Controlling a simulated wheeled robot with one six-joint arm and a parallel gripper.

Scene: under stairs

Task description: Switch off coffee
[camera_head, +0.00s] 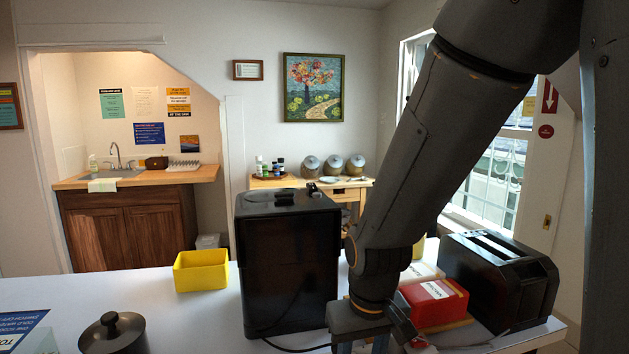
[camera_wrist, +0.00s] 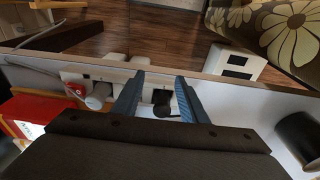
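The black coffee machine (camera_head: 288,262) stands upright on the white counter, left of my arm. A dark cable runs from its base along the counter. My gripper (camera_wrist: 160,76) points down near the counter's front edge; in the head view only its upper part shows. Its two blue-grey fingers are apart. In the wrist view a pale power strip (camera_wrist: 72,76) lies below the fingers, with light plugs and a small red part at its left. A black plug-like piece (camera_wrist: 162,97) shows in the gap between the fingers; I cannot tell whether they touch it. No coffee switch is clearly visible.
A red box (camera_head: 435,303) and a black toaster (camera_head: 498,279) stand close to the right of my arm. A yellow bin (camera_head: 201,270) and a black lidded pot (camera_head: 113,334) are on the left. The counter between bin and pot is clear.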

